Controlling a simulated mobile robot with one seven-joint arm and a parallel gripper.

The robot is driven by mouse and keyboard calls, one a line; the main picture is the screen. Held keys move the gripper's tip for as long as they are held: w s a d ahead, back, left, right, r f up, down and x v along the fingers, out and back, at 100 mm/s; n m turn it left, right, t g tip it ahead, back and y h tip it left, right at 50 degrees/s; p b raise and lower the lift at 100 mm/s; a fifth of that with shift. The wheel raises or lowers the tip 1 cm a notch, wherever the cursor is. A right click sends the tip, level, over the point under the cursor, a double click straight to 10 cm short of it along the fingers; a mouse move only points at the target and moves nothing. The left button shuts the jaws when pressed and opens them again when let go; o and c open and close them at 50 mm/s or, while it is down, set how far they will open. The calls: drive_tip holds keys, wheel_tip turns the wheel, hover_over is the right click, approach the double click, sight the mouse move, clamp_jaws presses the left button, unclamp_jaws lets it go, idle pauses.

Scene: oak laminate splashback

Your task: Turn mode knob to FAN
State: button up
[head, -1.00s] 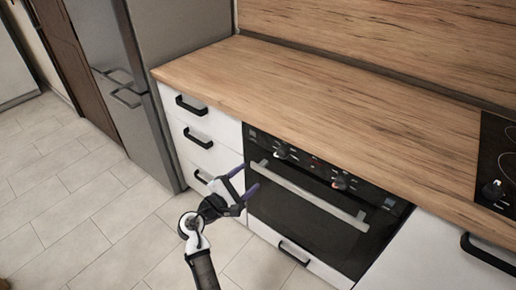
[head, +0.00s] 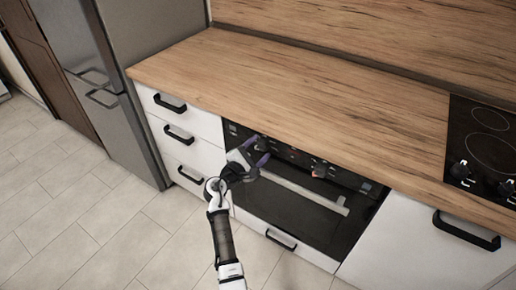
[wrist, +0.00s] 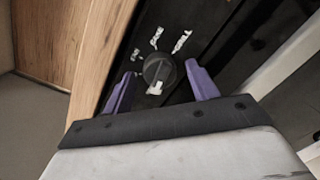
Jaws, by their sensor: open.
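The oven (head: 300,215) is set under the wooden counter, with a black control panel along its top. My gripper (head: 259,150) is at the left part of that panel, its purple fingers open. In the wrist view a dark round knob (wrist: 160,70) sits between the two open fingertips of my gripper (wrist: 158,74), with room on both sides. A white pointer mark on the knob faces down in the picture. Several white labels (wrist: 157,38) curve around the knob's upper side; their words are too blurred to read surely. In the head view my gripper largely hides this knob.
Another knob with a red mark (head: 320,170) is further right on the panel. The oven handle (head: 310,193) runs below it. White drawers (head: 185,150) stand left, and a cooktop (head: 482,150) lies right. The counter (head: 290,95) is bare.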

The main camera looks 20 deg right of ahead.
drive_tip(key=c, duration=1)
drive_tip(key=shift+b, duration=0.3)
drive_tip(key=m+b, duration=0.3)
drive_tip(key=m, duration=0.1)
drive_tip(key=shift+f, duration=0.15)
drive_tip(key=m+y+b, duration=0.1)
drive_tip(key=m+b, duration=0.4)
drive_tip(key=m, duration=0.1)
drive_tip(key=shift+b, duration=0.35)
drive_tip(key=m+b, duration=0.5)
drive_tip(key=shift+d+m+b, duration=0.1)
drive_tip(key=shift+m+b, duration=0.2)
drive_tip(key=shift+m, duration=0.1)
drive_tip(key=shift+r+m+t+y+b, duration=0.25)
drive_tip(key=shift+m+t+y+b, duration=0.15)
drive_tip(key=shift+m+b, duration=0.9)
drive_tip(key=shift+m, duration=0.3)
